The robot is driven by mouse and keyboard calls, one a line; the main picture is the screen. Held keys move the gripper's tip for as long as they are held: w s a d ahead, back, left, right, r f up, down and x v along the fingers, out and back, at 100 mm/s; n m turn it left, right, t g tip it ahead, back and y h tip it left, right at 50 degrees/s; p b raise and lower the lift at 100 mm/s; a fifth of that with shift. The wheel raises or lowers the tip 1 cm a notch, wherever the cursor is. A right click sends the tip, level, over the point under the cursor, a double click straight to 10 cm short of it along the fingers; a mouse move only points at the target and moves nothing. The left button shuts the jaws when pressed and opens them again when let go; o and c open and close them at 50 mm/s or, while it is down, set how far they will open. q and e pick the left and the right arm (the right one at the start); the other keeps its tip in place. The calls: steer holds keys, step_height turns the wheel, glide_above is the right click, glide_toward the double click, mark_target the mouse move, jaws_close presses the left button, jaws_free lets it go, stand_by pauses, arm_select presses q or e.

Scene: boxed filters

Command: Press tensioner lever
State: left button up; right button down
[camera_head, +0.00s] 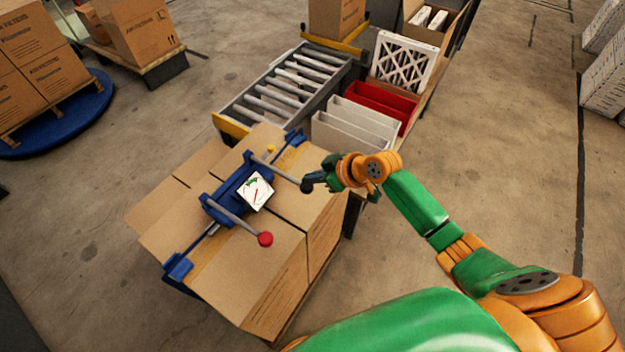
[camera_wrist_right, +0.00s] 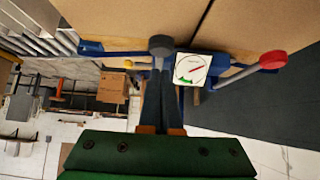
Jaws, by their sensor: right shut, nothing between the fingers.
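A blue strap tensioner (camera_head: 232,194) sits on top of the strapped cartons. One grey lever ends in a black knob (camera_head: 306,186), the other in a red knob (camera_head: 265,239). The black knob (camera_wrist_right: 161,45) and red knob (camera_wrist_right: 272,60) also show in the right wrist view. Between the levers is a white gauge (camera_head: 255,191) with a green zone and a red needle; in the wrist view (camera_wrist_right: 191,69) the needle points away from the green. My right gripper (camera_head: 318,182) is shut and empty, its tips right at the black knob; I cannot tell whether they touch. My left gripper is out of view.
The cartons (camera_head: 265,285) form a block under the tensioner. A roller conveyor (camera_head: 290,85) stands behind them. Red and white bins (camera_head: 380,103) and a white filter (camera_head: 403,62) are beyond my right gripper. Open floor (camera_head: 500,130) lies to the right.

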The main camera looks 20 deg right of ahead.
steer(key=shift+d+f, duration=0.1)
steer(key=shift+f, duration=0.9)
